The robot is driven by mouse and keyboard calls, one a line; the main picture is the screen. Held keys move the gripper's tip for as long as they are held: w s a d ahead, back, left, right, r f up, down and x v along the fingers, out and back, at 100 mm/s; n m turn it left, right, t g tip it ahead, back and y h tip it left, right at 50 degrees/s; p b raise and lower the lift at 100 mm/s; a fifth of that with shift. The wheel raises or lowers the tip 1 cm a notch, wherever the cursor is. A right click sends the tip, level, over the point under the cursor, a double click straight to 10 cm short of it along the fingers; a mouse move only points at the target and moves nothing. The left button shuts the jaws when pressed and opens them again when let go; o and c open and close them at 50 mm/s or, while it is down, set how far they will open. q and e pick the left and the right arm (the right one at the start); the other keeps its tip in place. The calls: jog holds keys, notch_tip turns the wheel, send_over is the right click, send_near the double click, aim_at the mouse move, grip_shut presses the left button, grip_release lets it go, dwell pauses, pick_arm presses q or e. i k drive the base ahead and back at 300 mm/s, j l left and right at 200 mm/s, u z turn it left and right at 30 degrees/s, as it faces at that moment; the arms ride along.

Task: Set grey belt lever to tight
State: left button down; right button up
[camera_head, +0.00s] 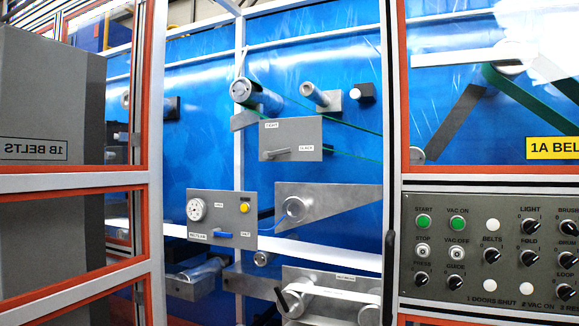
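The grey belt lever (277,154) is on a grey plate (300,132) in the middle of the head view, inside the machine. It lies nearly level, its handle pointing right at a small label (306,148) that seems to read SLACK. Another small label (272,125) above the lever seems to read TIGHT. A green belt (350,126) runs past the plate from a roller (241,90) up and left of it. Neither of my grippers is in view, and nothing covers the lever.
An orange-edged door frame (146,200) stands at the left; the opening right of it is clear to the plate. A control panel (490,250) with knobs and buttons is at the right. Below the plate are a gauge plate (222,208) with a blue handle and a metal bracket (335,200).

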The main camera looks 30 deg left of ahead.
aim_at(267, 154)
jog(key=i+j, duration=0.35)
jog(key=i, duration=0.2)
jog(key=i+j, duration=0.4)
jog(key=i, duration=0.15)
jog(key=i+l+z, duration=0.05)
